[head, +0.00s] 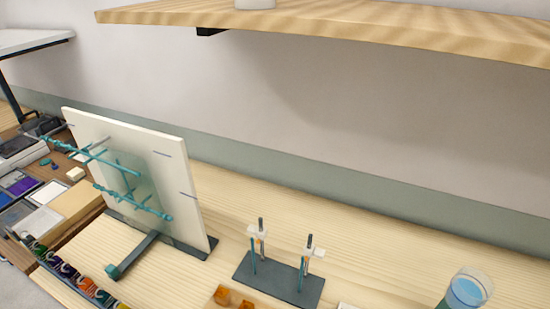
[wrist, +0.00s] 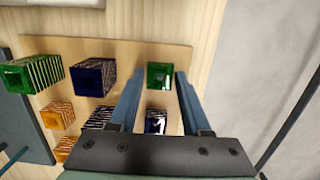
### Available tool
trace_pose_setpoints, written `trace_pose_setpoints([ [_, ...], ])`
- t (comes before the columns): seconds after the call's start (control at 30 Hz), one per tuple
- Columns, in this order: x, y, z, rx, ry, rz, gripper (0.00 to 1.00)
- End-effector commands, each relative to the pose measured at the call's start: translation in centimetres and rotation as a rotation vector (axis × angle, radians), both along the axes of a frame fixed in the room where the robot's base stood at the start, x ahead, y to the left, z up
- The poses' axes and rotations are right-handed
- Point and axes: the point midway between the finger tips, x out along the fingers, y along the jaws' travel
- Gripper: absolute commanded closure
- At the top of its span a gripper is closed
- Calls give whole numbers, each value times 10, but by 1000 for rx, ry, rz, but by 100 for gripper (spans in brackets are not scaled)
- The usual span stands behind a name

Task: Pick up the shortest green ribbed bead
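In the wrist view my gripper (wrist: 160,78) is open. Its blue fingers lie on either side of a green bead (wrist: 160,74), with a small gap on each side. This bead shows mostly its square top, so ribs on its sides are hard to make out. A longer green ribbed bead (wrist: 33,74) with pale stripes stands at the left. In the head view my gripper does not show.
Dark blue beads (wrist: 95,76) and orange beads (wrist: 57,116) stand on the wooden board (wrist: 125,58), one dark blue bead (wrist: 155,122) between my fingers near the palm. In the head view a rod stand (head: 280,283), a white panel (head: 187,160) and an overhead shelf (head: 350,25) show.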

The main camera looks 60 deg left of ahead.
Motion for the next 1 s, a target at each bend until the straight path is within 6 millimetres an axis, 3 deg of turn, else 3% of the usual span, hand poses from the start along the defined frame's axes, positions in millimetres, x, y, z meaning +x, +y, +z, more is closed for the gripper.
trace_pose_setpoints([
  [0.03,0,0,0,0,0,0,63],
  [0.23,0,0,0,0,0,0,99],
  [0.63,0,1,6,1,-2,0,100],
  [1.0,1,1,72,3,-4,2,100],
])
